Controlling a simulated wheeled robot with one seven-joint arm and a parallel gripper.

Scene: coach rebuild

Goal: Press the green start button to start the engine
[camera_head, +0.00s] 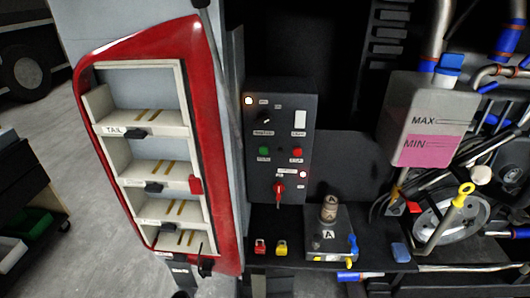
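The green button (264,151) is a small green push button on the left side of a dark upright control panel (283,118). A red button (296,152) is level with it on the right. A small label, too small to read, is under each. Below them is a red rotary switch (278,189). A pale lamp (248,100) glows at the panel's top left, and a pinkish lamp (303,174) glows lower right. My gripper is not in view, and nothing covers the green button.
A red-framed rack (214,150) with labelled shelves stands left of the panel. A dark ledge below holds red (260,246) and yellow (282,247) padlocks and a grey box (332,240). Right are a pink-filled tank (428,148), pipes and a pulley. Space before the panel looks clear.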

